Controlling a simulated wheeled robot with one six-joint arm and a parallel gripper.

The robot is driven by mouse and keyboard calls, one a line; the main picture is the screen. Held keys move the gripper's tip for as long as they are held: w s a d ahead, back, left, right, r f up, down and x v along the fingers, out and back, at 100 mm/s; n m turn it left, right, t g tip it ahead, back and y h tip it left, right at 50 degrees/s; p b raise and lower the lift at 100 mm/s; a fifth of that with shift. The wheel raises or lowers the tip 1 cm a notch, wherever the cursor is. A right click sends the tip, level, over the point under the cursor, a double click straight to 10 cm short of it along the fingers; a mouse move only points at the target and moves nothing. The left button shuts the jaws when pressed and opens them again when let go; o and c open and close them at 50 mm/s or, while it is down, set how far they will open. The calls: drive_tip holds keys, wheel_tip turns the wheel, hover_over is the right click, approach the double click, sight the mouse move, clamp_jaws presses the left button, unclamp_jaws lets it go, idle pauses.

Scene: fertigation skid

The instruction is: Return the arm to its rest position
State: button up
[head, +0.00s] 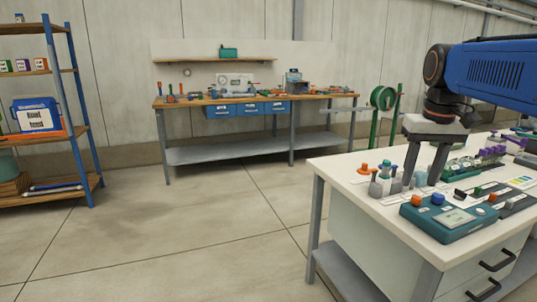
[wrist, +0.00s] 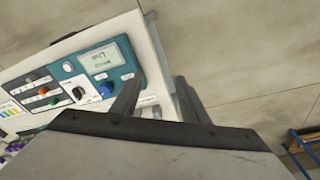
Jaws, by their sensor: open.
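My gripper (head: 423,182) hangs from my blue arm at the right of the head view, its two dark fingers pointing down over the white-topped bench (head: 343,178). The fingers are apart with nothing seen between them. They are close to small bottles and a teal device with a display (head: 449,217); whether they touch anything cannot be told. In the wrist view, my gripper (wrist: 160,100) shows its two fingers spread, with the teal device (wrist: 103,65) beyond them to the left.
A wooden workbench (head: 250,99) stands at the back wall. A blue-framed shelf (head: 75,110) stands at the left. The floor (head: 200,235) between is clear.

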drive_tip(key=s+a+f+t, duration=0.1)
drive_tip(key=s+a+f, duration=0.1)
drive_tip(key=s+f, duration=0.4)
drive_tip(key=s+a+f+t, duration=0.1)
drive_tip(key=s+a+f, duration=0.2)
drive_tip(key=s+f, duration=0.4)
drive_tip(key=s+a+f+n+t, duration=0.1)
drive_tip(key=s+a+f, duration=0.2)
drive_tip(key=s+f, duration=0.3)
wheel_tip(320, 180, down, 2)
drive_tip(key=shift+s+f, duration=0.25)
drive_tip(key=shift+s, duration=0.1)
